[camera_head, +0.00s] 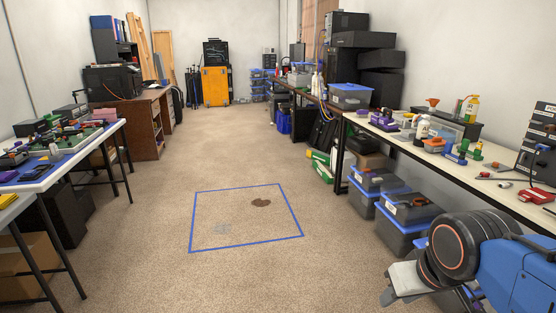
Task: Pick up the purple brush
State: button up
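I cannot make out a purple brush for sure. A small purple item (361,112) lies near the far end of the right workbench (437,157), too small to identify. Another purple item (8,176) lies at the left edge on the left table, also unclear. My gripper (393,294) shows at the lower right, at the end of my blue and black arm, in front of the storage boxes and apart from both items. Its fingers are seen from the side, and whether they are apart cannot be told.
Tools and bottles crowd the right workbench, with lidded grey boxes (401,236) beneath it. The left table (78,156) is cluttered too. The carpet between is open, with a blue taped square (246,245) and a brown stain. An orange cabinet (214,86) stands at the back.

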aim_at(360, 113)
jog(key=i, duration=1.7)
jog(key=i+z, duration=0.1)
jog(key=i, duration=0.45)
jog(key=i+j+z, duration=0.15)
jog(key=i, duration=0.45)
jog(key=i+j+z, duration=0.1)
jog(key=i, duration=0.45)
